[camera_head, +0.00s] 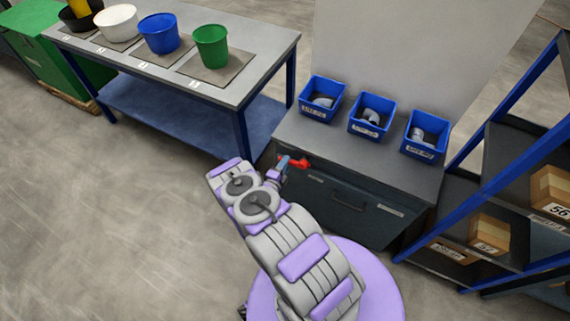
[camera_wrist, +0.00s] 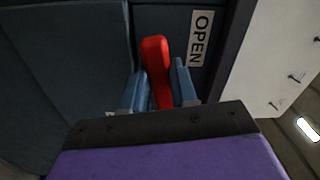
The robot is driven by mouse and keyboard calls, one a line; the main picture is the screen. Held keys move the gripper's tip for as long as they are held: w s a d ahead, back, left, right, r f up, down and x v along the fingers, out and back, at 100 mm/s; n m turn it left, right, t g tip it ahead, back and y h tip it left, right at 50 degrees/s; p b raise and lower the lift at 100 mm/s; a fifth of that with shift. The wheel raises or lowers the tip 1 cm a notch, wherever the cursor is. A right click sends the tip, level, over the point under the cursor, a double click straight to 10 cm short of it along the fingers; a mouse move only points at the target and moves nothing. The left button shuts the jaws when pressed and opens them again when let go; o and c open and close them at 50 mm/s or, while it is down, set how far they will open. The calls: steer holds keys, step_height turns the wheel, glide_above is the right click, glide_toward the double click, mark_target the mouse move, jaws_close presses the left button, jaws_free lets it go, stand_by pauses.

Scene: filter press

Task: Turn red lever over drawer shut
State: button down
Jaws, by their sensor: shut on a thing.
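The red lever (camera_head: 299,163) is at the upper left of the dark cabinet front, above the drawer (camera_head: 335,200) with its dark handle. My gripper (camera_head: 284,166) reaches it from the left in the head view. In the wrist view the red lever (camera_wrist: 156,68) stands between the two blue-grey fingers of my gripper (camera_wrist: 160,92), which are shut on it. An "OPEN" label (camera_wrist: 200,38) is just right of the lever. The lever's lower part is hidden by my gripper.
Three blue bins (camera_head: 371,116) stand on the cabinet top. A blue-framed shelf (camera_head: 500,165) with cardboard boxes is at the right. A table (camera_head: 262,62) with several buckets is at the upper left. The floor at left is clear.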

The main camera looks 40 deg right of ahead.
steer(key=shift+s+f+n+b, duration=0.25)
steer(key=shift+f+n, duration=0.6)
steer(key=shift+n, duration=0.45)
steer(key=c, duration=0.9)
jaws_free()
steer(key=shift+r, duration=0.1)
